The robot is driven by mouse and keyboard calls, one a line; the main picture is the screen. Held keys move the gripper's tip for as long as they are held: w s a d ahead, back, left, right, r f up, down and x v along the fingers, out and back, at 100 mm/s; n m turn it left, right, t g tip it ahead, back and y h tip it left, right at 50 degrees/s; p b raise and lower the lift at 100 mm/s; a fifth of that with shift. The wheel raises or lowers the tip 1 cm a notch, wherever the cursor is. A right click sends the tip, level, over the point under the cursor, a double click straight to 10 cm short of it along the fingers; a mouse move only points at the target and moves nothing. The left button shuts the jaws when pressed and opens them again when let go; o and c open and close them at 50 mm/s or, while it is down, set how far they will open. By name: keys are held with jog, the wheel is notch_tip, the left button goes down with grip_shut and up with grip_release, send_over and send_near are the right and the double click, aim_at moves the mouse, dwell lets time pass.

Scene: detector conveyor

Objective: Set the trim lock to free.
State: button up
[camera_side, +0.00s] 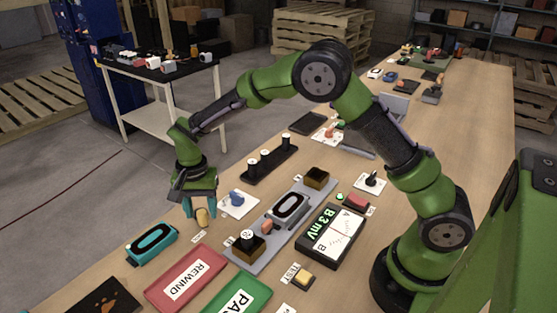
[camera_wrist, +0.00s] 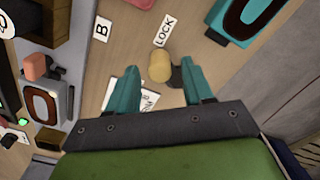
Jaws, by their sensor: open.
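The trim lock appears as a small yellow knob (camera_side: 202,217) on the table; it also shows in the wrist view (camera_wrist: 160,67). A white card reading LOCK (camera_wrist: 165,30) lies beside it. Another label (camera_wrist: 147,101), partly hidden by my gripper, lies on its other side. A dark piece shows at the knob's right, partly behind a finger. My gripper (camera_side: 200,207) points down over the knob with its teal fingers apart. In the wrist view the fingertips (camera_wrist: 160,72) stand on either side of the knob. I cannot tell whether they touch it.
A teal counter (camera_side: 152,243) stands just left of the knob. A blue knob on a white plate (camera_side: 237,202) is close on the right.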

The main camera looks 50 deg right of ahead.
jog(key=shift+f, duration=0.95)
grip_shut()
